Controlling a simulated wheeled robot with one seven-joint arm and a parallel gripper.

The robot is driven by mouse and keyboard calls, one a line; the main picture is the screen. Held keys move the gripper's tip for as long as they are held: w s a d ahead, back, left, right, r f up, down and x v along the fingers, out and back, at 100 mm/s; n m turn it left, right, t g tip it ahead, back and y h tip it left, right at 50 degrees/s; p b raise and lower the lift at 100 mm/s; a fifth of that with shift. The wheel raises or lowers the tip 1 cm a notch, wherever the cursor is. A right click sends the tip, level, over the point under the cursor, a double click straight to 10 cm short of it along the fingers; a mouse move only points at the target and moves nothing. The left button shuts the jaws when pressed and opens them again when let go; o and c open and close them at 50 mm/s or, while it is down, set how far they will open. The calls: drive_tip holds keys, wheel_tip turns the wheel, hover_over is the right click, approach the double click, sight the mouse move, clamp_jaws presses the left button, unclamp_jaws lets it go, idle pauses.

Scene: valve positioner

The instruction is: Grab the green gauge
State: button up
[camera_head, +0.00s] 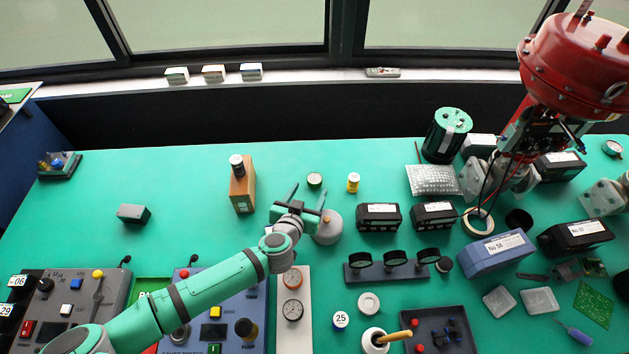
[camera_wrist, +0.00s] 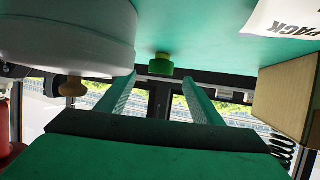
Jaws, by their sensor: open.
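The green gauge (camera_head: 314,180) is small and round with a pale face, and stands on the green table just beyond my gripper (camera_head: 308,193). In the wrist view, the table shows at the top and the green gauge (camera_wrist: 160,66) appears centred between the tips of the two fingers. My gripper (camera_wrist: 158,80) is open and empty, with its fingers pointing toward the gauge. I see no contact between fingers and gauge.
A grey round container (camera_head: 328,228) is close on the right of my gripper, and a wooden block (camera_head: 241,188) stands to the left. A small yellow jar (camera_head: 353,183) is right of the gauge. The table behind the gauge is clear up to the window ledge (camera_head: 310,75).

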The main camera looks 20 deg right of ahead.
sight(313, 181)
drive_tip(key=shift+r+x, duration=0.1)
drive_tip(key=shift+x, duration=1.4)
drive_tip(key=shift+r+x, duration=0.15)
drive_tip(key=shift+x, duration=1.35)
drive_tip(key=shift+w, duration=0.15)
drive_tip(key=c, duration=1.2)
